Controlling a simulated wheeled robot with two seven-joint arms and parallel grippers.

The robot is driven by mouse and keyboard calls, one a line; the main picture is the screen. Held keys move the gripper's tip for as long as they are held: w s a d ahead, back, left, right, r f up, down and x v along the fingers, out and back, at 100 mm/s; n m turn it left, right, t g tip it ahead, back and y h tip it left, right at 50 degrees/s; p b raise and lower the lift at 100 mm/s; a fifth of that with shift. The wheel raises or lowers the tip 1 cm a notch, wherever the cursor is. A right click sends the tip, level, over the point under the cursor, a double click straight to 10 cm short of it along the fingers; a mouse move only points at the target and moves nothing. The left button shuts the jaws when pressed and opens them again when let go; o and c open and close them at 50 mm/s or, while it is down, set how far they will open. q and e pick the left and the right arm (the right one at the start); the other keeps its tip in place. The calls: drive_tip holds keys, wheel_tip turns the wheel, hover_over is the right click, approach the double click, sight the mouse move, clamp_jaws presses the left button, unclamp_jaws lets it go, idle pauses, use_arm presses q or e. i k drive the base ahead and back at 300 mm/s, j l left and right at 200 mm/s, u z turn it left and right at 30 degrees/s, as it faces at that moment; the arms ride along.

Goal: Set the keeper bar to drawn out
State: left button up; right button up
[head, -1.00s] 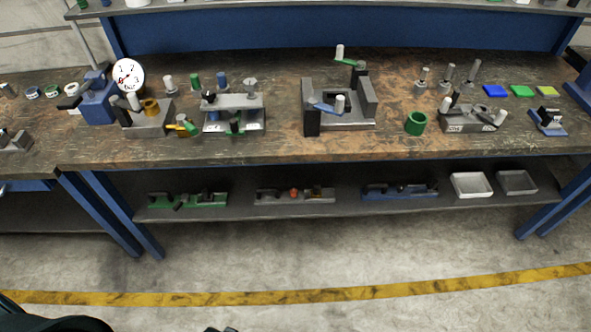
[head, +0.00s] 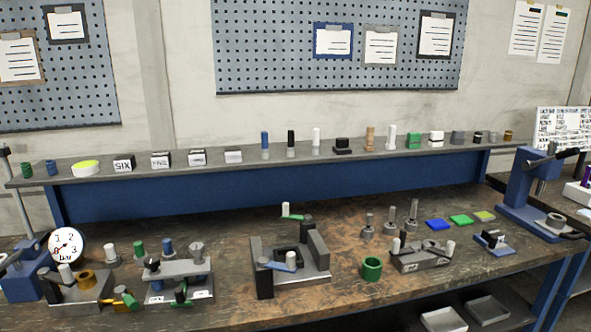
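I cannot tell for sure which part is the keeper bar. Several bench fixtures carry bars or levers. The middle fixture (head: 318,262) has grey upright blocks, a blue lever with a white knob (head: 292,259) and a green lever with a white knob (head: 286,210). Left of it is a grey plate fixture (head: 183,270) with black and green knobs. A grey low fixture (head: 421,259) with black and white knobs is to the right. A small blue-based fixture (head: 494,242) sits further right. Neither gripper is in view.
A blue press (head: 530,185) stands at the bench's right end, and a gauge (head: 67,244) at the left. A green ring (head: 372,268) and coloured pads (head: 461,220) lie on the workbench (head: 345,221). The rear shelf (head: 190,165) holds several small parts.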

sight(180, 292)
drive_tip(key=l, duration=2)
drive_tip(key=i, duration=0.1)
